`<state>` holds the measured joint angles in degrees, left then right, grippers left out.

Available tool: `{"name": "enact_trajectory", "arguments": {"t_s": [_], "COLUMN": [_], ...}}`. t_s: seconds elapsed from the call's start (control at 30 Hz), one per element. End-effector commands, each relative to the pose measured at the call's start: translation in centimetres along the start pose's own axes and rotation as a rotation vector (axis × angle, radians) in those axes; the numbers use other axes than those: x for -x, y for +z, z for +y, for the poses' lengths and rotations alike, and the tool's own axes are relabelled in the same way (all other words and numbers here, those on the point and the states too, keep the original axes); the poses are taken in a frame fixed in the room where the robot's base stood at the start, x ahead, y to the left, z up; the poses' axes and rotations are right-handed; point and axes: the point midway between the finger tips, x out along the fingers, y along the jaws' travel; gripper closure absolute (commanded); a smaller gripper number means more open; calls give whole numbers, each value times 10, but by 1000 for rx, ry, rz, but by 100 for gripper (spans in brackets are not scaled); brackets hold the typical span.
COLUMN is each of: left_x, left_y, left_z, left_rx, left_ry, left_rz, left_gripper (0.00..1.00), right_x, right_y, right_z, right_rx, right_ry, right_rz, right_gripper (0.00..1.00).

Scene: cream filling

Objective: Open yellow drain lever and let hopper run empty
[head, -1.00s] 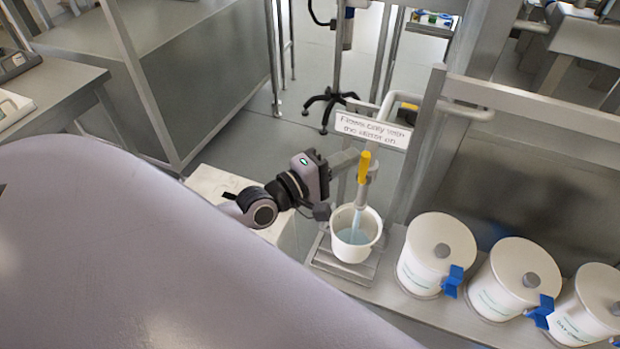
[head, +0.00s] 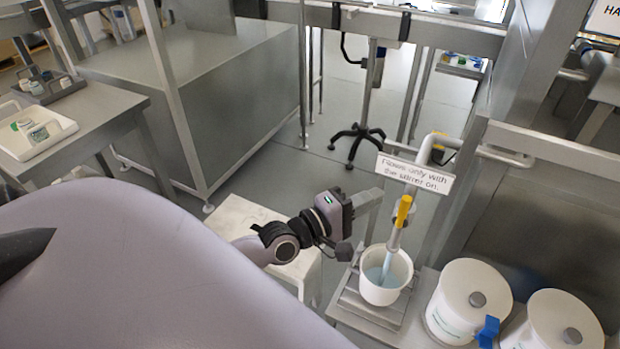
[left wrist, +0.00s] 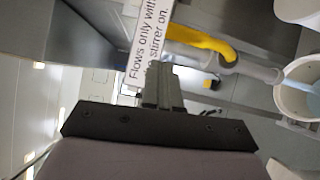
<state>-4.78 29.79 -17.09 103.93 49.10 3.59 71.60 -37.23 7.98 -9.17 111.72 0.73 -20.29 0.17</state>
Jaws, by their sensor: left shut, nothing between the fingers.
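The yellow drain lever (head: 403,211) lies along the grey drain pipe below the sign; it shows large in the left wrist view (left wrist: 203,41). A pale blue stream (head: 387,266) runs from the pipe's end into a white bucket (head: 405,285), which holds pale blue liquid. The bucket is partly seen in the left wrist view (left wrist: 294,98). My left gripper (head: 378,196) is shut and empty, just left of the lever, with a small apparent gap. Its fingers show in the left wrist view (left wrist: 160,80). My right gripper is not in view. I cannot make out the hopper's contents.
A sign (head: 415,174) reading "Flows only with the stirrer on" hangs by the pipe, close to my left fingers. A steel frame post rises behind. Open floor lies beyond.

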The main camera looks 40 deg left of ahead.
Motion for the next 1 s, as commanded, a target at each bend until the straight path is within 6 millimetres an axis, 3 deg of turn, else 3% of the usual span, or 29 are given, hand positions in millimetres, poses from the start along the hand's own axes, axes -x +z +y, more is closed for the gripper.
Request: {"name": "enact_trajectory", "arguments": {"t_s": [0.1, 0.5, 0.7, 1.0], "left_x": [-1, 64, 87, 99], "left_y": [1, 0, 0, 0], "left_z": [0, 1, 2, 4], "left_rx": [0, -1, -1, 0], "left_ry": [0, -4, -4, -1], "left_rz": [0, 1, 1, 1], "left_gripper": [100, 100, 100, 100], "right_x": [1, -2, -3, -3], "right_y": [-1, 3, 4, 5], "right_z": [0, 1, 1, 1], "right_rx": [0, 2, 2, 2], "right_ry": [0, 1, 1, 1], "right_rz": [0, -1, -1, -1], "right_gripper": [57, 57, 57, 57]}}
